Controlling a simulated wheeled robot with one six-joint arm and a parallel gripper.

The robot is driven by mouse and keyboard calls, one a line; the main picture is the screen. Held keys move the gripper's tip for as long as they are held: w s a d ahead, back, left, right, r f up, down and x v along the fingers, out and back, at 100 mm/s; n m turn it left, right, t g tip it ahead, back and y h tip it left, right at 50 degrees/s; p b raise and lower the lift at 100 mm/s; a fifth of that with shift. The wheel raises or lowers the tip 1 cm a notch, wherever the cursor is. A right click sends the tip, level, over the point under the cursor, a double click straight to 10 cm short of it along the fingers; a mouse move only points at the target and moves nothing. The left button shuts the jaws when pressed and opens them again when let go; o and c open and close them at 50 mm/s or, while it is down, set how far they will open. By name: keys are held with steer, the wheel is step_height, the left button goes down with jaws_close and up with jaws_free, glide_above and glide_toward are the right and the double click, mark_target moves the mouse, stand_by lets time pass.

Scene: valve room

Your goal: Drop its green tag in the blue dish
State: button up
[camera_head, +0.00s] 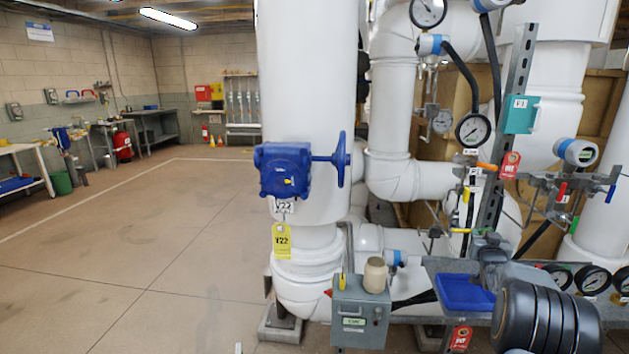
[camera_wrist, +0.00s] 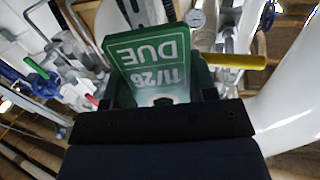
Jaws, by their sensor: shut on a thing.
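The green tag (camera_wrist: 150,65), with white lettering reading "DUE 11/26", fills the middle of the wrist view. My gripper (camera_wrist: 158,98) is shut on its near end. In the head view my gripper (camera_head: 490,246) is above the shelf at the right, close to the blue dish. I cannot make out the green tag there. The blue dish (camera_head: 462,296) is a shallow tray on the grey shelf, just below and left of my gripper. My arm hides part of its right side, and no tag shows in the visible part.
A grey box (camera_head: 360,318) with a beige jar (camera_head: 375,275) stands left of the dish. Pipes, gauges and a steel upright (camera_head: 510,125) crowd behind my gripper. Red tags (camera_head: 510,166) hang nearby. A yellow tag (camera_head: 281,241) hangs below the blue valve (camera_head: 285,170). Open floor lies left.

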steer(key=w+a+f+y+b, duration=0.1)
steer(key=a+f+b, duration=0.1)
steer(key=f, duration=0.4)
steer(key=shift+a+f+n+b, duration=0.3)
steer(key=shift+a+b, duration=0.1)
steer(key=shift+a, duration=0.1)
steer(key=o, duration=0.7)
steer(key=shift+d+r, duration=0.1)
steer(key=shift+d, duration=0.3)
steer(key=shift+o, duration=1.4)
steer(key=shift+a, duration=0.15)
